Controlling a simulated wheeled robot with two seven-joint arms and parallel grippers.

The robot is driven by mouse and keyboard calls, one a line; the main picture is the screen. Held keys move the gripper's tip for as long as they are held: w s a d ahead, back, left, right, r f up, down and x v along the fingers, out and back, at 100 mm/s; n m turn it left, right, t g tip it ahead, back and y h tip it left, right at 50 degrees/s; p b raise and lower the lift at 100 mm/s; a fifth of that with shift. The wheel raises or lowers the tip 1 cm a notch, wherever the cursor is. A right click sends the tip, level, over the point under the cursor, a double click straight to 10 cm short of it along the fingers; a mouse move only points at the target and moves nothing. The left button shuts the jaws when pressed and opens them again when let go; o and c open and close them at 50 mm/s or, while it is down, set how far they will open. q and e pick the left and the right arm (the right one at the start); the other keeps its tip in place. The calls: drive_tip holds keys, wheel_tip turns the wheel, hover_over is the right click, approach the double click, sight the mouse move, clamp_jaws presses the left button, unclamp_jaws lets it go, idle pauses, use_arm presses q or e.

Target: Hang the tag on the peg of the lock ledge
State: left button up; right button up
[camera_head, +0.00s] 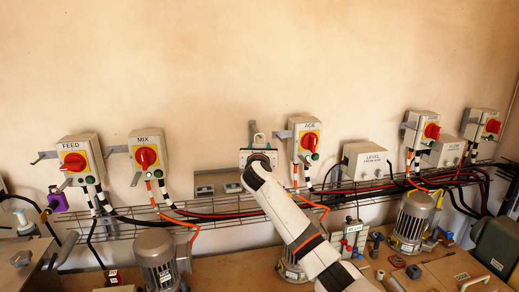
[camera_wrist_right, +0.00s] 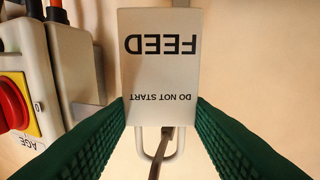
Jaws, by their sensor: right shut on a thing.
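My right gripper (camera_head: 258,157) is raised in front of the wall, just left of the AGE switch box (camera_head: 304,140). In the right wrist view its green fingers (camera_wrist_right: 163,125) are shut on a white tag (camera_wrist_right: 160,65), whose text "FEED, DO NOT START" appears upside down. A wire loop (camera_wrist_right: 178,142) extends from the tag's lower edge in that view. A narrow bar (camera_wrist_right: 160,150) crosses the loop area; I cannot tell whether it passes through. Grey ledges project left of the FEED box (camera_head: 78,160), the MIX box (camera_head: 148,153) and AGE. My left gripper is out of view.
The AGE switch (camera_wrist_right: 15,105) is close on the left in the wrist view. A wire cable tray (camera_head: 120,228) with cables runs below the boxes. Motors (camera_head: 158,260) (camera_head: 412,222) stand on the bench. The wall above the boxes is clear.

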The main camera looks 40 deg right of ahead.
drive_tip(key=o, duration=1)
drive_tip(key=shift+o, duration=0.2)
drive_tip(key=b+v, duration=0.4)
drive_tip(key=v, duration=0.8)
